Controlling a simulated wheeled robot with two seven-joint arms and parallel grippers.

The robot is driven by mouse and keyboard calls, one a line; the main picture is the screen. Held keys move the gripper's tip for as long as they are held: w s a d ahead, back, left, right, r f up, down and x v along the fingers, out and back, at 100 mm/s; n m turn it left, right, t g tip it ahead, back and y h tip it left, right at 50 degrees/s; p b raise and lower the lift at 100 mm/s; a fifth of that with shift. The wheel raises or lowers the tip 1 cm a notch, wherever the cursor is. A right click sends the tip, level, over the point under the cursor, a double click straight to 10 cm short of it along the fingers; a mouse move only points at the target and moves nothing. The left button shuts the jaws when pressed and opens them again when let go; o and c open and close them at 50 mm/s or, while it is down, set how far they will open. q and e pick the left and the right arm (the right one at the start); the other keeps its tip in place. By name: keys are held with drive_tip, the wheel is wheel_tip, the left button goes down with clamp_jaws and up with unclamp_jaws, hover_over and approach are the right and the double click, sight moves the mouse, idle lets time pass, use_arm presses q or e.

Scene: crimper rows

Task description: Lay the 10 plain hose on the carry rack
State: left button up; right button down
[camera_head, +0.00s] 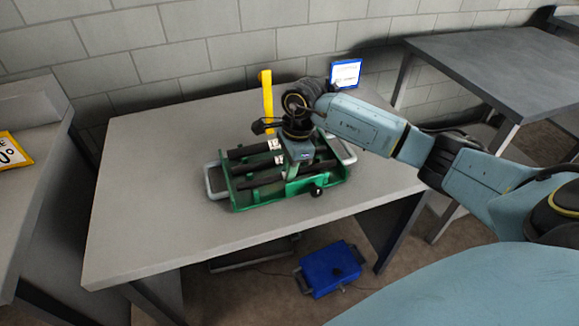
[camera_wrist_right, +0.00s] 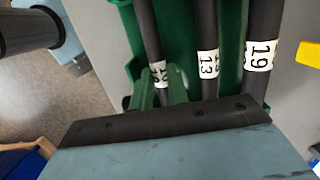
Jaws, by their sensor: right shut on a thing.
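The green carry rack (camera_head: 240,202) with pale end handles stands on the grey table, and dark hoses lie across it. In the right wrist view, the held hose (camera_wrist_right: 146,28) is black with a white label that seems to read 10, partly hidden. My right gripper (camera_head: 291,174) is down over the rack, shut on this hose; its fingers (camera_wrist_right: 162,88) straddle it just below the label. The hose lies along the rack, apparently at or just above its supports; contact is hard to tell. My left gripper is not in view.
Beside it lie a hose labelled 13 (camera_wrist_right: 207,30) and a thicker one labelled 19 (camera_wrist_right: 262,30). A black knob (camera_head: 316,191) sticks out at the rack's front. A yellow post (camera_head: 267,90) and blue-framed sign (camera_head: 345,73) stand behind. The table's left side (camera_head: 140,190) is clear.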

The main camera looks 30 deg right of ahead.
use_arm(q)
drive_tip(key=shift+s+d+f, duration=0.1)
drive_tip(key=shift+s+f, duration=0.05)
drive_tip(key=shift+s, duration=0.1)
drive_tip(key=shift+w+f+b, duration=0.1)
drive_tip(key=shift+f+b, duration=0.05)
drive_tip(key=shift+b, duration=0.15)
use_arm(e)
drive_tip(key=shift+f, duration=0.1)
drive_tip(key=c, duration=1.3)
unclamp_jaws()
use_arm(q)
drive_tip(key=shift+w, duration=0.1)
use_arm(e)
drive_tip(key=r, duration=0.3)
drive_tip(key=r+p, duration=0.1)
drive_tip(key=r, duration=0.1)
drive_tip(key=shift+d+r, duration=0.15)
drive_tip(key=shift+d, duration=0.25)
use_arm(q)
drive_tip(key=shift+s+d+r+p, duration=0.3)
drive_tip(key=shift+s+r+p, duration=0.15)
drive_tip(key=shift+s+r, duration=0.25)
use_arm(e)
drive_tip(key=r, duration=0.5)
drive_tip(key=d+r, duration=0.1)
drive_tip(key=r, duration=0.2)
drive_tip(key=shift+s+d, duration=0.1)
drive_tip(key=shift+s, duration=0.15)
